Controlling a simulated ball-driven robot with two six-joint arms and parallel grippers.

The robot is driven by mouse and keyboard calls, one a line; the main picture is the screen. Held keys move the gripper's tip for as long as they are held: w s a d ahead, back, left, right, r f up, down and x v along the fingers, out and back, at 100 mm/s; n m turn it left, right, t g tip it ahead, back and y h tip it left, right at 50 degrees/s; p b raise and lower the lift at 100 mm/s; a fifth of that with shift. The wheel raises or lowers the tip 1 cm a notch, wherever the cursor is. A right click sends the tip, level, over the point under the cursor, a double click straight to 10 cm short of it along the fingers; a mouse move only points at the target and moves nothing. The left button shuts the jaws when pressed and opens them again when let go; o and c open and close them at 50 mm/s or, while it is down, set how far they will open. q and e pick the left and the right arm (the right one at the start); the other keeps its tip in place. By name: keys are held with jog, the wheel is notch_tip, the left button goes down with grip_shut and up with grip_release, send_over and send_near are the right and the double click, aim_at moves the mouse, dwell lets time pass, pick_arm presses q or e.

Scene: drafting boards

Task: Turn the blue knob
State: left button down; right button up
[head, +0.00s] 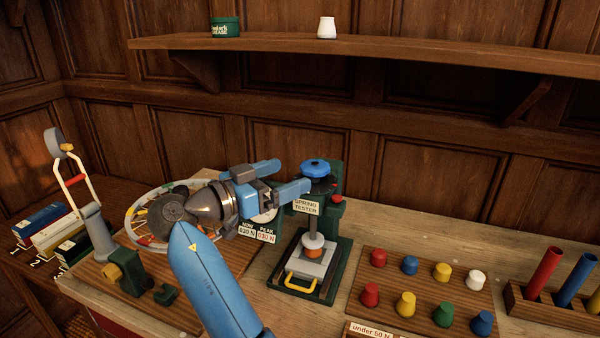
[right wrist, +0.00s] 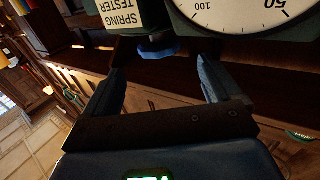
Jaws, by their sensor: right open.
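The blue knob (head: 314,166) sits on top of the green spring tester (head: 334,190), above its label plate and an orange piece under the press. In the right wrist view the blue knob (right wrist: 158,48) shows ahead of the fingers, roughly between their lines, with the label and dial upside down above it. My right gripper (head: 294,174) is open and empty, just left of the knob, its fingers pointing towards it. In the right wrist view a gap shows between the fingertips and the knob. My left gripper is not in view.
A dial gauge with number plates (head: 258,232) stands behind my right gripper. A wooden board (head: 420,285) with several coloured pegs lies to the right, beside a rack (head: 550,308) of coloured tubes. A spoked wheel (head: 134,216) is at left. A shelf (head: 400,50) runs above.

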jog(key=shift+v, duration=1.3)
